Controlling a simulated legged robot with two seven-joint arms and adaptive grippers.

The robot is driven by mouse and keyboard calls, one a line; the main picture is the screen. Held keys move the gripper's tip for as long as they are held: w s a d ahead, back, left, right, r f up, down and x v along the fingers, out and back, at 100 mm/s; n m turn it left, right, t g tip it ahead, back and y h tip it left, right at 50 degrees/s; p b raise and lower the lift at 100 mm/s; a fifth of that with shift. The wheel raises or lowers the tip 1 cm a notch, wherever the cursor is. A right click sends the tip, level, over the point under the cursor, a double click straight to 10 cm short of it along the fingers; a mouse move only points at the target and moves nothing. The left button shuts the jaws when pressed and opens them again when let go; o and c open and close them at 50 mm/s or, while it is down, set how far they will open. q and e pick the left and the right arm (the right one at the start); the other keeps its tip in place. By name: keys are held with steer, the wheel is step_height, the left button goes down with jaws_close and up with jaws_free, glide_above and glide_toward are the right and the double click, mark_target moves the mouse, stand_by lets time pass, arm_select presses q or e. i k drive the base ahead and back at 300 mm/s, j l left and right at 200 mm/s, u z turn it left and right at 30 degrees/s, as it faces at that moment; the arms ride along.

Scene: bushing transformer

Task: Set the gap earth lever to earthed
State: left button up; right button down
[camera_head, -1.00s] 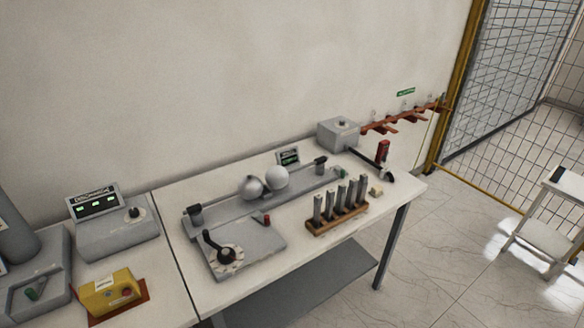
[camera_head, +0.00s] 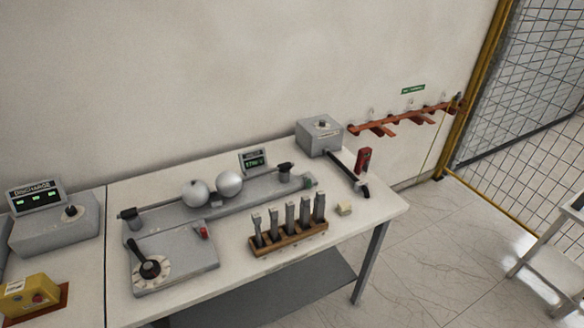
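A sphere gap unit with two grey spheres (camera_head: 213,188) stands along the back of the table. In front of it is a grey panel (camera_head: 190,258) with a black-handled lever (camera_head: 148,266) on a round white dial and a small red part (camera_head: 203,232). At the right, a black bar (camera_head: 345,170) runs from a grey box (camera_head: 320,136) toward the table's right end, with a red upright piece (camera_head: 363,160) beside it. Labels are too small to read, so I cannot tell which is the gap earth lever. Neither gripper is in view.
A wooden rack (camera_head: 290,239) holds several grey upright pieces, with a small cream block (camera_head: 344,209) to its right. A discharge display unit (camera_head: 50,220) and a yellow box (camera_head: 32,296) are at left. A red-brown rail (camera_head: 400,118) is on the wall. A white stand (camera_head: 550,250) is at far right.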

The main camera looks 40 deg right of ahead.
mark_target(308, 181)
steer(key=l, duration=0.75)
steer(key=k+l+u, duration=0.1)
steer(key=l, duration=0.65)
steer(key=k+l, duration=0.15)
steer(key=l, duration=0.55)
